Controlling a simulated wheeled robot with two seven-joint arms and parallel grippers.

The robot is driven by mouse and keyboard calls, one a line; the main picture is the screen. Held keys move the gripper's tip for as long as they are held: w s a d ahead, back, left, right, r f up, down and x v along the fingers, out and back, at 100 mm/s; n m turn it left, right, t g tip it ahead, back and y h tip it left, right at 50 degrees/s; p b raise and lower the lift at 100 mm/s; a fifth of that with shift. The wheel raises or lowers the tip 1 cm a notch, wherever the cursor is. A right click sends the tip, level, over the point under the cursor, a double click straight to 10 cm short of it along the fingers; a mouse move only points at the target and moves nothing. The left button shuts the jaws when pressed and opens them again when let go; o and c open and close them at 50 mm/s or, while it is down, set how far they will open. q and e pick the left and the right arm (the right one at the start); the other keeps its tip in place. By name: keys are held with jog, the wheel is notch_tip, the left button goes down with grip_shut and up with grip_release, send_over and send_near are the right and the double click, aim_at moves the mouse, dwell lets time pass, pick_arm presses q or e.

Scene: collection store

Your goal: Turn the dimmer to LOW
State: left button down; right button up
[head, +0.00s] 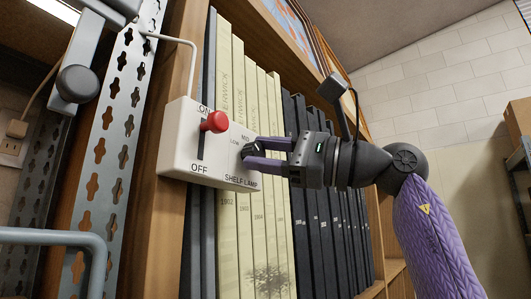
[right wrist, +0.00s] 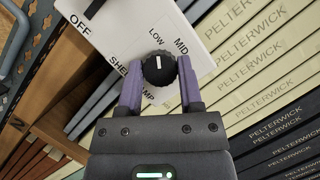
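The dimmer is a black round knob (head: 250,150) on the front of a white switch box (head: 182,168) marked SHELF LAMP. In the right wrist view the knob (right wrist: 159,69) has a white pointer line directed roughly at the LOW label, with MID to its right. My right gripper (head: 263,154) reaches in from the right in the head view. In the right wrist view its purple fingers (right wrist: 160,84) stand on both sides of the knob and appear closed against it. My left gripper is not in view.
A red-tipped lever (head: 215,121) sits between ON and OFF on the same box, left of the knob and nearer ON. Cream volumes (head: 240,225) and dark volumes (head: 310,220) stand behind the box. A perforated metal upright (head: 113,140) is at left.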

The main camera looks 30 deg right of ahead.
jog(key=o, duration=0.4)
jog(key=shift+s, duration=0.1)
jog(key=b+v, duration=0.2)
jog(key=v, duration=0.8)
